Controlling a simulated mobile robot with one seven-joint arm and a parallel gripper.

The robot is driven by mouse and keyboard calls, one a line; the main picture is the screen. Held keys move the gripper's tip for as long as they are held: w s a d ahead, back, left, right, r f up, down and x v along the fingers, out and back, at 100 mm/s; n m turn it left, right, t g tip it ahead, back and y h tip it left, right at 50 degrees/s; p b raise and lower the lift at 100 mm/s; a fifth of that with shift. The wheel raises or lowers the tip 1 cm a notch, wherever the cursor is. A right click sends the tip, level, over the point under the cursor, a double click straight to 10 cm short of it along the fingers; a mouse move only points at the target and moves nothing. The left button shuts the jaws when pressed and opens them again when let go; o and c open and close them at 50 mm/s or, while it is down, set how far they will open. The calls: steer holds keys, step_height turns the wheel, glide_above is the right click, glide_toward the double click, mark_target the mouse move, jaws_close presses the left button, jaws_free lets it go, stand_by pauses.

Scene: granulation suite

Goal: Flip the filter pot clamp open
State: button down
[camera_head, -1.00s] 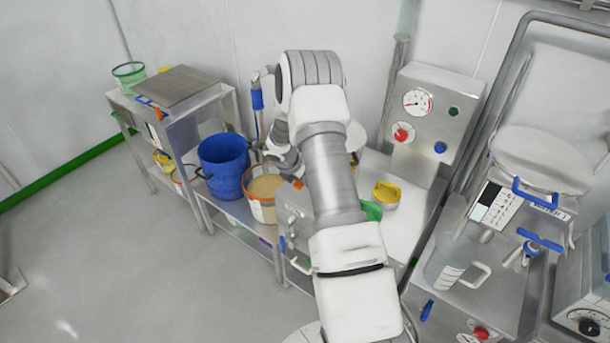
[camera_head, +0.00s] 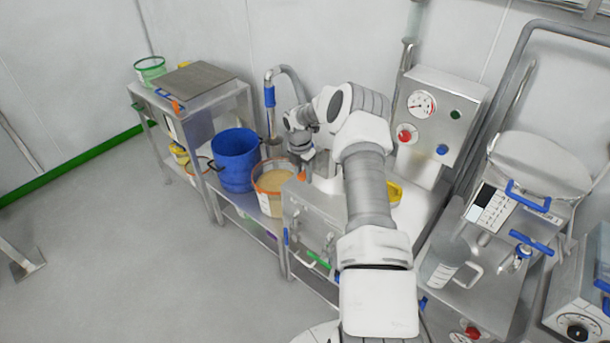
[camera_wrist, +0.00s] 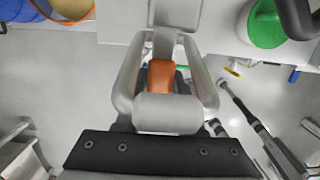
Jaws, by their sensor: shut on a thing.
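In the wrist view an orange tab (camera_wrist: 162,77), which looks like the clamp's handle, sits between the fingers of my gripper (camera_wrist: 163,90). My gripper is shut on it. Grey metal parts surround the tab, so the hinge of the clamp is hard to make out. In the head view my gripper (camera_head: 308,168) is low over the grey metal housing (camera_head: 312,212) on the bench, and the clamp is hidden behind it and my arm.
A tan-filled bucket with an orange rim (camera_head: 272,181) and a blue bucket (camera_head: 236,160) stand close on the left. A hose with a blue grip (camera_head: 269,97) rises behind. A control box (camera_head: 436,115) stands to the right. A green round item (camera_wrist: 267,25) shows in the wrist view.

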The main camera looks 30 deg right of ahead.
mark_target(302, 175)
steer(key=shift+w+d+r, duration=0.2)
steer(key=shift+d+r, duration=0.15)
steer(key=shift+d, duration=0.1)
steer(key=shift+w+d+r, duration=0.15)
steer(key=shift+d+r, duration=0.15)
steer(key=shift+d, duration=0.15)
steer(key=c, duration=0.9)
jaws_free()
steer(key=o, duration=0.4)
steer(key=shift+s+d+f, duration=0.1)
steer(key=shift+d+f, duration=0.05)
steer(key=shift+a+f, duration=0.1)
steer(key=shift+a, duration=0.25)
steer(key=shift+a+r, duration=0.1)
steer(key=shift+r, duration=0.35)
steer(key=r, duration=0.5)
steer(key=a+r+b, duration=0.1)
steer(key=r, duration=0.5)
steer(key=s+a+r+b, duration=0.1)
steer(key=r, duration=0.4)
steer(key=shift+r, duration=0.2)
